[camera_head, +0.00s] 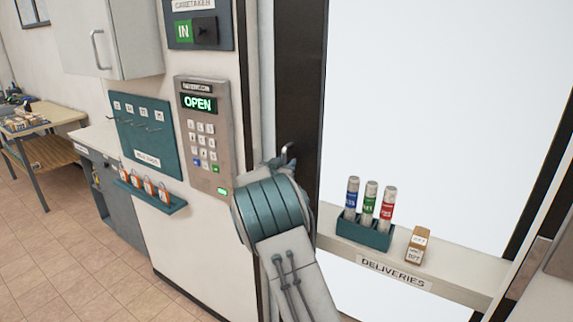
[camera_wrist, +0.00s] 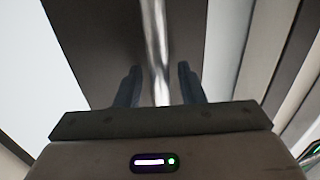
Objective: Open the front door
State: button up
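The front door has a dark stile (camera_head: 299,90) beside a large bright pane. Its metal handle (camera_head: 287,151) shows only at the tip in the head view; my arm hides the rest. In the wrist view the handle is a shiny bar (camera_wrist: 154,35) running from the top edge down between my fingers. My gripper (camera_wrist: 158,70) is open, one finger on each side of the bar, with a gap visible on both sides. In the head view my wrist hides the gripper. The keypad intercom (camera_head: 203,137) left of the door reads "OPEN" in green, with a green light below.
A "DELIVERIES" shelf (camera_head: 455,272) crosses the pane at right, holding a teal rack (camera_head: 364,233) of several tubes and a small brown box (camera_head: 416,245). A teal key board (camera_head: 147,130) and a ledge with padlocks (camera_head: 150,195) are on the left wall. Tiled floor lies open at left.

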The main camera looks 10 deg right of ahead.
jog(key=b+v, duration=0.3)
jog(key=v, duration=1)
jog(key=shift+s+b, duration=0.4)
jog(key=shift+a+r, duration=0.1)
